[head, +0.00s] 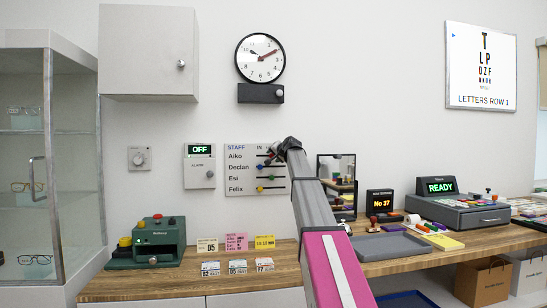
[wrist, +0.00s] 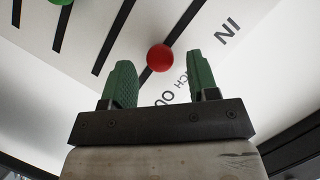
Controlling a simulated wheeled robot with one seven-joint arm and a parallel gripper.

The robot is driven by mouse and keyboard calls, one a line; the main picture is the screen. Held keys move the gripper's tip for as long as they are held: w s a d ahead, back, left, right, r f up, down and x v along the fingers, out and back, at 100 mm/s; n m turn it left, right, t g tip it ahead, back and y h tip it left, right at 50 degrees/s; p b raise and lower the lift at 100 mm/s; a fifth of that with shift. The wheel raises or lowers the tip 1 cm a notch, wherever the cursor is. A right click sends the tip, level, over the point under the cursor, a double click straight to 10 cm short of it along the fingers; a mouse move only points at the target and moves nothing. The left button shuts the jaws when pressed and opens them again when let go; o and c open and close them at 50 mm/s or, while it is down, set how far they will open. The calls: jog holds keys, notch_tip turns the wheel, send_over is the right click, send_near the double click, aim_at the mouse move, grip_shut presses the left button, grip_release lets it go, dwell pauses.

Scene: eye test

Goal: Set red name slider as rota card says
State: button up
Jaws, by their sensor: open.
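The staff board (head: 240,178) hangs on the wall with rows for Aiko, Declan, Esi and Felix and a column marked IN. My gripper (head: 272,155) is at the board's upper right and partly covers it. In the wrist view my gripper (wrist: 158,68) is open, with green fingers apart. The red slider knob (wrist: 160,58) shows between and just beyond the fingertips; I cannot tell if they touch it. A green knob (wrist: 61,2) is at the top left edge. A pink card (head: 236,243) with small writing stands on the counter; its text is too small to read surely.
A yellow card (head: 265,242) and a white card (head: 207,246) stand beside it. A green machine (head: 158,243) is on the counter at left. An alarm box (head: 199,167) is left of the board; a mirror (head: 337,170) is right of it. A clock (head: 260,58) hangs above.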

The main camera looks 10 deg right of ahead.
jog(key=v, duration=0.9)
jog(key=shift+s, duration=0.35)
jog(key=shift+d, duration=0.1)
